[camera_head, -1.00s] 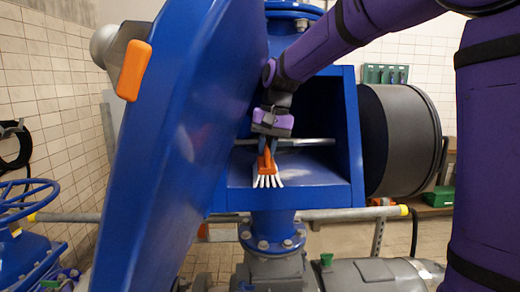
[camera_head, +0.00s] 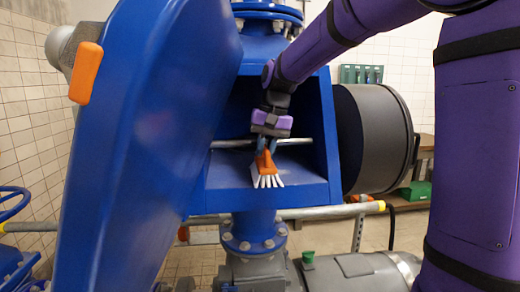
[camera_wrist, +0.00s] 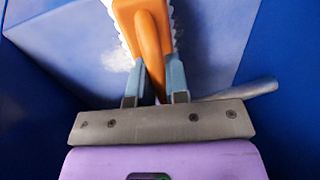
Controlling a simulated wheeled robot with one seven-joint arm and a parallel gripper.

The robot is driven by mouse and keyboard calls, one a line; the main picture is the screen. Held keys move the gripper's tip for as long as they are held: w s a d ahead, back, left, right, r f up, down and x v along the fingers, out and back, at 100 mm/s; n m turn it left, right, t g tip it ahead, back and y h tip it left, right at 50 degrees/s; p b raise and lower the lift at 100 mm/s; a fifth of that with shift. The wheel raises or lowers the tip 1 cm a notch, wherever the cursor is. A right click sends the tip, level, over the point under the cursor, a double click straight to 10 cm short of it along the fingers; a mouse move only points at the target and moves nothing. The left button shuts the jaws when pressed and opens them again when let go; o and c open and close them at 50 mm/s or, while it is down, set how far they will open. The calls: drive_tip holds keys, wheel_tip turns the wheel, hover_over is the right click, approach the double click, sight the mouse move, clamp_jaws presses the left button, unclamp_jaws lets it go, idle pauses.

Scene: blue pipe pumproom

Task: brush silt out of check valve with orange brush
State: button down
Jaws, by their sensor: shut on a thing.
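The orange brush (camera_head: 264,164) with white bristles is held in my gripper (camera_head: 268,146), bristles pointing down, in the mouth of the blue check valve housing (camera_head: 322,150). The wrist view shows my gripper (camera_wrist: 155,85) shut on the orange handle of the brush (camera_wrist: 150,35), with white bristles along both sides. A pale whitish patch of silt (camera_wrist: 117,58) lies on the blue valve floor beside the brush. I cannot tell whether the bristles touch the floor. A metal rod (camera_head: 290,142) crosses the valve opening behind the gripper.
The large blue cover (camera_head: 135,130) with an orange handle (camera_head: 86,73) stands open at the left. A dark round cylinder (camera_head: 372,140) is right of the housing. A grey pipe (camera_head: 330,212) runs below. A green box (camera_head: 415,194) sits on a shelf at the right.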

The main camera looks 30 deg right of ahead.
drive_tip(key=shift+s+d, duration=0.4)
drive_tip(key=shift+d, duration=0.75)
drive_tip(key=shift+s+d, duration=0.35)
drive_tip(key=shift+d, duration=0.8)
drive_tip(key=shift+s+d, duration=0.4)
drive_tip(key=shift+d, duration=0.75)
